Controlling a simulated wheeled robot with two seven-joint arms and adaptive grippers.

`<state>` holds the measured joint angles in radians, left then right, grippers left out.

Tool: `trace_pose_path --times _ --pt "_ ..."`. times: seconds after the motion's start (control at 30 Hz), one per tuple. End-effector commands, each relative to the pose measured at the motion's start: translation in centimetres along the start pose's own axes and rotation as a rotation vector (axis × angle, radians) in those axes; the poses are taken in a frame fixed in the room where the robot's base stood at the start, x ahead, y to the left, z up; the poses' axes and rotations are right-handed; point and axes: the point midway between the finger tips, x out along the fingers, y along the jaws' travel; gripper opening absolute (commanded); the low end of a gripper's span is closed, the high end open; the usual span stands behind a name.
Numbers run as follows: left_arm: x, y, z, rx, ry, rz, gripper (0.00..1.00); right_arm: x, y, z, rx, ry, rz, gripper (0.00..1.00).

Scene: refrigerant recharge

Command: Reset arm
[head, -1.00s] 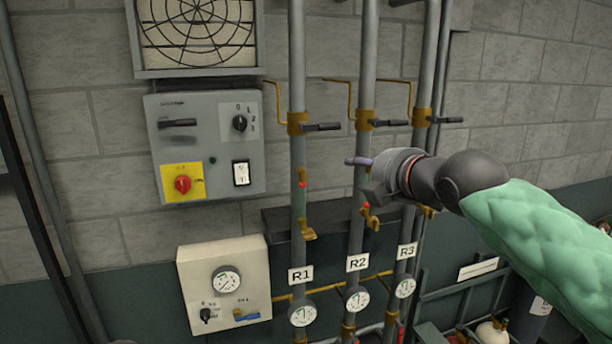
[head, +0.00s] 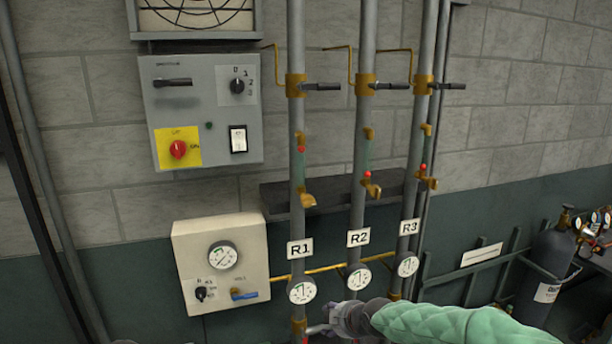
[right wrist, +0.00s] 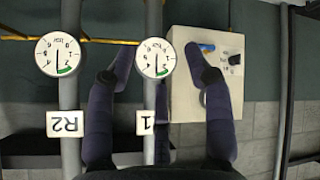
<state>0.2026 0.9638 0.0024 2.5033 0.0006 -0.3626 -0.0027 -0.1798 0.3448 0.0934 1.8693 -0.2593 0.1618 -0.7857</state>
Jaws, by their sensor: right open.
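My right arm, in a green sleeve, comes in low from the right in the head view. Its gripper (head: 320,330) is at the bottom edge, in front of the pipes and below the R1 gauge (head: 302,290) and R2 gauge (head: 359,279). In the right wrist view the gripper's two dark fingers (right wrist: 162,65) are spread apart with nothing held. There the picture is turned over, and the R1 gauge (right wrist: 154,57) and its pipe show between the fingers. My left gripper is not in view.
A cream box (head: 222,262) with a dial and a grey switch panel (head: 203,108) are on the wall at left. Pipes R1, R2 and R3 carry black levers (head: 388,86). A gas cylinder (head: 547,268) stands at right. The space before the upper pipes is clear.

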Motion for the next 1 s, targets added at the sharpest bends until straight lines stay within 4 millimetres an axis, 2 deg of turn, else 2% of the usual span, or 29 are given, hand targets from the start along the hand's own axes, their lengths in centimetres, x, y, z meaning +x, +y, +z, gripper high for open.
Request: trace_pose_path --times 0.03,0.2,0.37,0.5,0.63,0.8,0.9,1.0 --pt "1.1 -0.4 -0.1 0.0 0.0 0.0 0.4 2.5 -2.2 2.9 0.059 -0.025 -0.031 0.52" --pt "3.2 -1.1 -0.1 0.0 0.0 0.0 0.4 7.8 -8.4 10.4 0.274 -0.1 -0.108 0.52" --pt "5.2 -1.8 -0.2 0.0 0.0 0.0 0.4 11.5 -15.2 17.6 0.489 -0.188 -0.171 0.52" --pt "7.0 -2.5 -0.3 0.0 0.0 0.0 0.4 13.7 -21.5 23.9 0.688 -0.278 -0.213 0.52" --pt "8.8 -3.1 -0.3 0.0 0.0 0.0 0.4 14.9 -27.9 29.4 0.88 -0.375 -0.243 0.52" --pt "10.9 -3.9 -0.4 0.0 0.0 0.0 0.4 14.8 -36.0 35.6 1.125 -0.513 -0.262 0.52" --pt "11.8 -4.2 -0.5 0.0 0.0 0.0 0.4 14.3 -39.5 38.0 1.235 -0.579 -0.262 0.52" --pt "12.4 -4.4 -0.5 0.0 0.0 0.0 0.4 13.7 -41.9 39.4 1.308 -0.626 -0.259 0.52"
